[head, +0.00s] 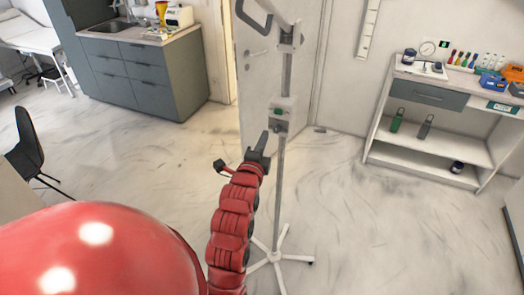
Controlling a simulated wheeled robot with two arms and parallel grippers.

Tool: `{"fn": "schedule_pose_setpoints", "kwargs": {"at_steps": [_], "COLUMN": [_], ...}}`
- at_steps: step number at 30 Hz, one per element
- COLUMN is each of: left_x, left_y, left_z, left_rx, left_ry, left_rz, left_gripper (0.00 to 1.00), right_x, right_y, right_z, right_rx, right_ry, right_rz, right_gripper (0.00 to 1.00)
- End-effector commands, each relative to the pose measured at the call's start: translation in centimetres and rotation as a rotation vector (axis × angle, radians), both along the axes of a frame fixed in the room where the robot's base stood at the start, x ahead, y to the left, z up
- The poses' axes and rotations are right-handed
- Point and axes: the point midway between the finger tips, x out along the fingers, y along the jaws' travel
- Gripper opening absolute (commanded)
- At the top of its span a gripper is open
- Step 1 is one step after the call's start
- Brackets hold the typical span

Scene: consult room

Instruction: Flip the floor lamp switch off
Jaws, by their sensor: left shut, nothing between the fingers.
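The floor lamp (285,75) stands upright in the middle of the head view, with a grey pole and a pale star-shaped base. Its top is cut off by the upper edge of the picture. A light grey box (286,104) sits on the pole at mid-height, with a small green part (279,112) on its front. A small dark piece shows just below the box. My left gripper (265,136) is shut and empty, pointing up just below and left of the box. I cannot tell whether its tip touches the lamp. My right gripper is out of view.
A white door (262,85) is behind the lamp. A dark grey cabinet with a sink (108,26) stands at the back left, a shelf unit (420,165) at the right. A black chair (28,145) is at the left. The floor around the lamp is clear.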

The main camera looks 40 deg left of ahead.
Motion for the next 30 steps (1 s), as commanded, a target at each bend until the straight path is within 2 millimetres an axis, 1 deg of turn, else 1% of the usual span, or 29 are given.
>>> {"fn": "schedule_pose_setpoints", "kwargs": {"at_steps": [1, 2, 3, 6, 10, 15, 21, 30], "left_x": [1.0, 1.6, 2.2, 3.8, 5.9, 7.8, 9.1, 9.4], "left_y": [0.3, 0.5, 0.9, 1.5, 2.4, 3.2, 3.8, 3.9], "left_z": [0.1, 0.4, 0.6, 0.6, 0.7, 0.5, 0.3, 0.2], "left_rx": [-0.001, -0.001, -0.003, -0.003, -0.003, -0.002, -0.002, 0.001], "left_ry": [-0.004, -0.003, 0.004, 0.003, 0.002, 0.003, 0.004, 0.0], "left_rz": [-0.002, -0.002, -0.001, -0.001, -0.001, 0.0, 0.0, 0.0], "left_gripper": [0.0, 0.0, 0.0, 0.0, 0.0, 0.0, 0.0, 0.0], "right_x": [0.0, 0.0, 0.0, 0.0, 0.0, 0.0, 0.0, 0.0], "right_y": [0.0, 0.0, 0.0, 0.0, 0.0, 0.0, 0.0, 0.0], "right_z": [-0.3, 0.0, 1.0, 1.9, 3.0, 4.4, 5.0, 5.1], "right_rx": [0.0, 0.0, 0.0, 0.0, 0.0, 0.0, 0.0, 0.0], "right_ry": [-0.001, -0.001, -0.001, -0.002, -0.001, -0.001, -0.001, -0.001], "right_rz": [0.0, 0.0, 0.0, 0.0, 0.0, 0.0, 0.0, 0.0], "right_gripper": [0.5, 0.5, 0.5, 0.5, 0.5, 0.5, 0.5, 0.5]}}
